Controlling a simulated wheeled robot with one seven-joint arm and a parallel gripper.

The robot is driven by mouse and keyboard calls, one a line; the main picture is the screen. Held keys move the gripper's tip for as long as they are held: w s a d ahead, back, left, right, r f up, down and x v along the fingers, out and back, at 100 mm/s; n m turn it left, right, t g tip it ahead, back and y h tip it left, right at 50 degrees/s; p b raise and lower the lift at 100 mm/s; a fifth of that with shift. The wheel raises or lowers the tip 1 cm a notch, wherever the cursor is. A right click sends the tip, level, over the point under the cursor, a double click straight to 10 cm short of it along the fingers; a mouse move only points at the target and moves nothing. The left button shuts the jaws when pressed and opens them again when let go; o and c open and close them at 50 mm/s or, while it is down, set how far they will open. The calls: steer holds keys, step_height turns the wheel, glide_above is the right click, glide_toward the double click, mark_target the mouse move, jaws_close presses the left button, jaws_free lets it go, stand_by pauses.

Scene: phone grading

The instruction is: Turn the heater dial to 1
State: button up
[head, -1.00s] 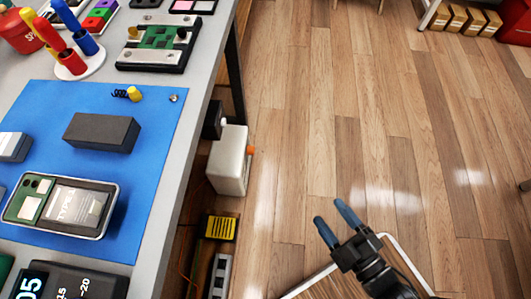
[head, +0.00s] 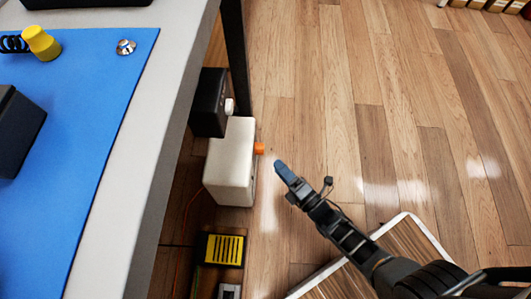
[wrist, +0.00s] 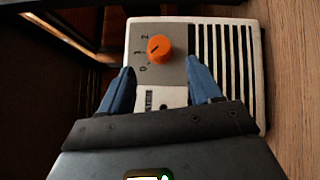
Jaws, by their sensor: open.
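The heater (head: 228,172) is a white box beside the table leg, with its orange dial (head: 259,148) on the side facing my gripper. In the wrist view the heater (wrist: 245,28) shows a slotted grille, and the dial (wrist: 160,47) sits on a grey panel with the numbers 0, 1 and 2 along its left. A dark pointer line on the dial slants down-left; I cannot tell exactly which number it marks. My gripper (head: 281,168) is open and empty, just right of the dial and apart from it. In the wrist view its fingers (wrist: 160,72) stand either side, below the dial.
The table edge (head: 160,150) runs along the left, with a blue mat (head: 110,100) on top. A black box (head: 209,102) with a white knob stands behind the heater. A yellow slotted block (head: 224,249) lies in front.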

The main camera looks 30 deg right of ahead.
mark_target(260, 149)
steer(key=w+a+b, duration=0.1)
steer(key=w, duration=0.5)
steer(key=shift+w+r, duration=0.2)
steer(key=shift+w, duration=0.15)
steer(key=c, duration=1)
